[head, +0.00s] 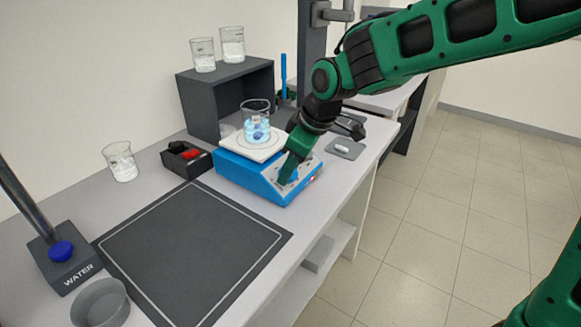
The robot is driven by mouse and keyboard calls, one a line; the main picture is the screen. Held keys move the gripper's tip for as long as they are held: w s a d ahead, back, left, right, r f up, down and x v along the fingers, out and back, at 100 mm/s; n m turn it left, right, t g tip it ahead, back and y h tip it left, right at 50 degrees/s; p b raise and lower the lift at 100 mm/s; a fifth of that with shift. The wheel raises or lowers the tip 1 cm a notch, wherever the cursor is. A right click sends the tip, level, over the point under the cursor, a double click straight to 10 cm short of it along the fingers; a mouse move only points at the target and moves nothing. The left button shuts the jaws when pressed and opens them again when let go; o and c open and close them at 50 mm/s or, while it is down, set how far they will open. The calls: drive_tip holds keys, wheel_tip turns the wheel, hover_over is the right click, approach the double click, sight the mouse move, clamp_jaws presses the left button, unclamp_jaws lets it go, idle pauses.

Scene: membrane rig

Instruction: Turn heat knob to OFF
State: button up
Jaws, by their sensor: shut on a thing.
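The blue hot plate (258,179) stands on the bench at the middle of the head view, with a pale square top plate. A glass beaker (256,122) with bluish contents sits on that plate. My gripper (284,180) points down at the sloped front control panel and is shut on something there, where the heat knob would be. The fingers hide the knob, so its pointer and setting cannot be seen.
A dark mat (190,250) with a white outline lies in front. A black holder with a red item (187,158) and a beaker (120,161) stand to the left. Two beakers stand on a dark shelf (228,72). The WATER base (65,262) is at the left edge.

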drive_tip(key=shift+d+n+t, duration=0.1)
drive_tip(key=shift+n+t, duration=0.4)
drive_tip(key=shift+n, duration=1.5)
drive_tip(key=o, duration=1)
drive_tip(key=shift+o, duration=0.2)
drive_tip(key=v, duration=1)
drive_tip(key=shift+r, duration=0.4)
